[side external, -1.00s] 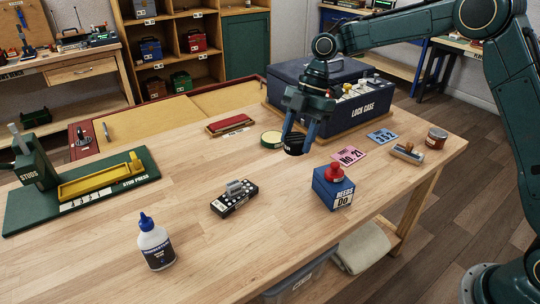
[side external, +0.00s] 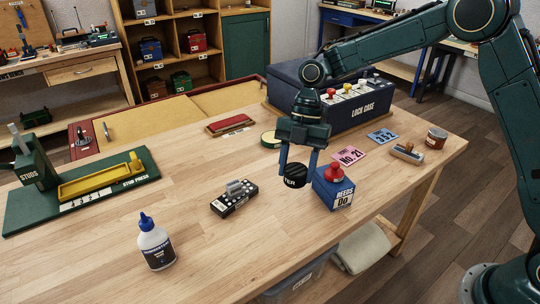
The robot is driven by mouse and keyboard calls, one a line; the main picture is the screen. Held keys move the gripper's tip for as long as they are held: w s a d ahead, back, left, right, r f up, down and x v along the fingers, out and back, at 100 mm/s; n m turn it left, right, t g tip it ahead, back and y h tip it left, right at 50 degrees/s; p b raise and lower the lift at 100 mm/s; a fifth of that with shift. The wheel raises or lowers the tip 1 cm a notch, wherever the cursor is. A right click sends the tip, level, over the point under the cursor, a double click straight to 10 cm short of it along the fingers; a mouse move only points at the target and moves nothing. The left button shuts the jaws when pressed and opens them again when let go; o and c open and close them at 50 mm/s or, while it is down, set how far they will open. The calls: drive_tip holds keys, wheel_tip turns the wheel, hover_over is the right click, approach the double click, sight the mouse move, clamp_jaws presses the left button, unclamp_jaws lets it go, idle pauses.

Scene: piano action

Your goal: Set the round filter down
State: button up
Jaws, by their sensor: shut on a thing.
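My gripper (side external: 297,170) points down over the middle of the table, just left of the blue box. It is shut on a round black filter (side external: 296,175) with white lettering on its side, held between the two blue fingers. The filter appears to be above the wooden tabletop (side external: 275,228); I cannot tell its exact height or whether it touches the box.
The blue box (side external: 334,189) with a red knob stands close to the right of the filter. A black keyed device (side external: 234,199) lies to the left, and a glue bottle (side external: 155,243) stands front left. The lock case (side external: 345,104) is behind. Bare table lies in front.

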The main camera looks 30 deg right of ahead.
sight(291, 227)
wheel_tip(291, 227, down, 16)
drive_tip(key=shift+r, duration=0.25)
idle(0.6)
drive_tip(key=shift+f, duration=0.15)
drive_tip(key=o, duration=1)
drive_tip(key=shift+c, duration=0.2)
drive_tip(key=v, duration=1.2)
drive_tip(key=shift+r, duration=0.25)
drive_tip(key=shift+s, duration=0.1)
